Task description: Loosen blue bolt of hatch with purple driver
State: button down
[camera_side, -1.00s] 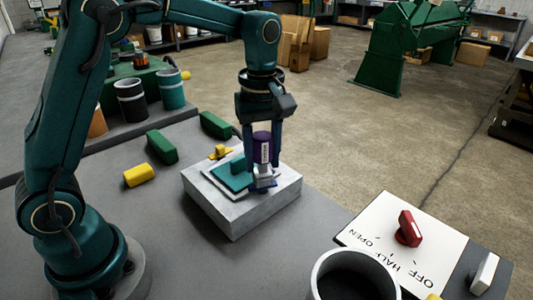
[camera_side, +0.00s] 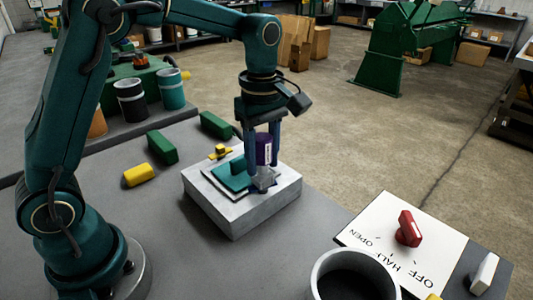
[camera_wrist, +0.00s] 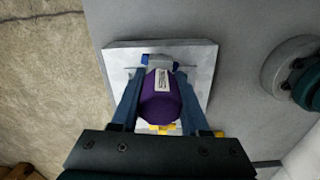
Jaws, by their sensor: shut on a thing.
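My gripper (camera_side: 263,160) points down and is shut on the purple driver (camera_side: 264,149), one finger on each side of its handle. In the wrist view the driver (camera_wrist: 161,98) is upright, seen from above, with a white label. Its grey lower end stands at the right side of the teal hatch (camera_side: 232,178), on the pale block (camera_side: 240,213). A blue part, seemingly the blue bolt (camera_wrist: 147,59), shows beyond the handle in the wrist view. Whether the driver tip sits on it is hidden. A yellow bolt (camera_side: 219,153) is at the hatch's back side.
Green blocks (camera_side: 162,147) and a yellow piece (camera_side: 139,175) lie left of the block. A red-handled switch (camera_side: 409,230) on a white panel and a grey round container (camera_side: 353,277) stand at front right. The tabletop in front of the block is clear.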

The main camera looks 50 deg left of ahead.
aim_at(262, 137)
jog(key=n, duration=0.2)
jog(key=shift+n, duration=0.4)
jog(key=shift+m, duration=0.8)
jog(key=shift+r, duration=2.5)
